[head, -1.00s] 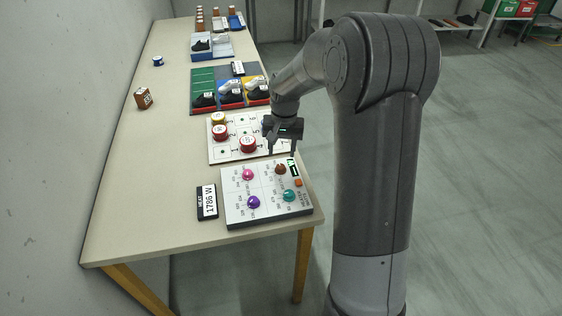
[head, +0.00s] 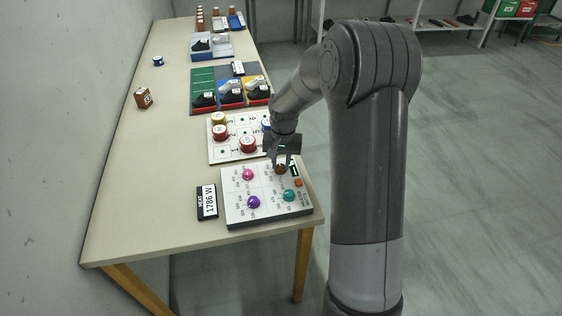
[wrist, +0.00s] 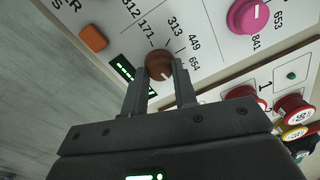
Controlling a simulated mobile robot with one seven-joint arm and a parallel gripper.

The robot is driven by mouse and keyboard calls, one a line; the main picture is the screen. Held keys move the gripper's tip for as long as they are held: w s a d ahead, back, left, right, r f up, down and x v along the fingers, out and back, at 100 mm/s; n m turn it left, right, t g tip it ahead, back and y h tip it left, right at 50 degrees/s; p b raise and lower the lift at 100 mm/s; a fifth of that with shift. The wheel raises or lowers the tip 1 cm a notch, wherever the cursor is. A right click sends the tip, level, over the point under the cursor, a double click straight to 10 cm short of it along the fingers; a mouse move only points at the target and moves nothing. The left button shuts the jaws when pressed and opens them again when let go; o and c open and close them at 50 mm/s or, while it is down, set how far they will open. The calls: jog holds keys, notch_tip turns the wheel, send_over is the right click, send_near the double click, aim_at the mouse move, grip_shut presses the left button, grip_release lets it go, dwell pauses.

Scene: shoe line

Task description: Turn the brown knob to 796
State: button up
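The brown knob (wrist: 159,64) sits on the white dial panel, with a pale pointer mark on its side nearest my gripper. It also shows in the head view (head: 281,169), partly covered by my gripper (head: 281,161). In the wrist view my gripper (wrist: 159,70) has its fingers apart, one on each side of the knob, close to it; I cannot tell whether they touch it. Printed numbers 171, 313, 449 and 654 show around the knob. The number 796 is not readable, and part of the dial is hidden behind the fingers.
The panel (head: 232,215) also bears a pink knob (head: 248,174), a purple knob (head: 253,202), a teal knob (head: 289,195) and an orange button (head: 298,182). A small green display (wrist: 123,67) is beside the brown knob. A board with red-rimmed discs (head: 248,144) lies behind.

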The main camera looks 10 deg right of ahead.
aim_at(282, 166)
jog(key=c, duration=0.5)
jog(key=shift+o, duration=0.2)
jog(key=shift+n, duration=0.6)
jog(key=o, duration=1)
notch_tip(282, 166, up, 11)
jog(key=shift+d, duration=0.25)
jog(key=shift+f, duration=0.1)
